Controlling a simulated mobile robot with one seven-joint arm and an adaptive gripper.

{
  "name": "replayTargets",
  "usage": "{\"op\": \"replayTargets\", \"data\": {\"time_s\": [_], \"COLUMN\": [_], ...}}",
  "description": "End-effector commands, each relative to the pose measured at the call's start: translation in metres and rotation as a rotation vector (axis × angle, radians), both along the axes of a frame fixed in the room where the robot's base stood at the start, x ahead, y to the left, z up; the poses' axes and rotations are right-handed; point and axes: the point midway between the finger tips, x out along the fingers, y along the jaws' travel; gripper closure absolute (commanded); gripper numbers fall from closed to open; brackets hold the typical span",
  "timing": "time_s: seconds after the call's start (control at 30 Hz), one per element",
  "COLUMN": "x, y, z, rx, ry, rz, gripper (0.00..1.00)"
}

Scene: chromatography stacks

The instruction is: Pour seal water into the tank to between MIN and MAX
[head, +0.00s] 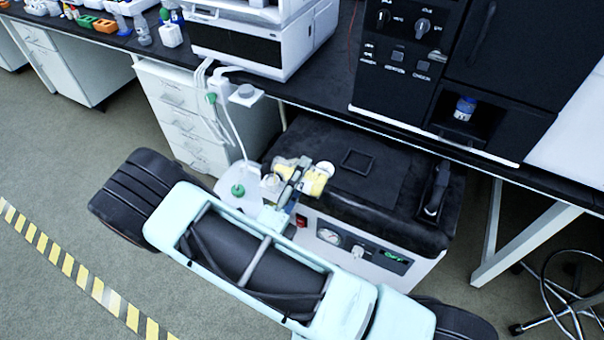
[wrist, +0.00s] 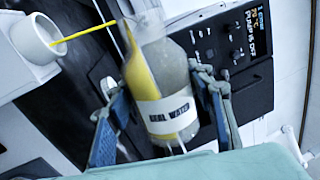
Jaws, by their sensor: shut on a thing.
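The bottle labelled seal water (wrist: 165,85) is held tilted between the two blue-and-grey fingers of my gripper (wrist: 165,120) in the wrist view. Yellow liquid lies along its left side. A thin yellow stream (wrist: 85,32) runs from near its neck to the white round filler opening (wrist: 38,38) at the upper left. The MIN and MAX marks and the level cannot be made out.
A clear flask with a green cap (head: 238,190) and tubing stands left of the unit. A black handle (head: 437,187) is at its right. A small display (wrist: 262,35) appears to say the pump is off. The bench (head: 330,100) overhangs the unit behind.

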Motion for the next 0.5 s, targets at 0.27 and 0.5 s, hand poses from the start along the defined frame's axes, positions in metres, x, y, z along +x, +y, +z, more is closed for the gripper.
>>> {"op": "replayTargets", "data": {"time_s": [0.27,0.5], "x": [0.0001,-0.0002], "y": [0.0000,-0.0008], "z": [0.0008,0.0031], "rx": [-0.001,0.066], "ry": [-0.002,-0.027], "rz": [0.000,-0.001], "gripper": [0.90,0.90]}}
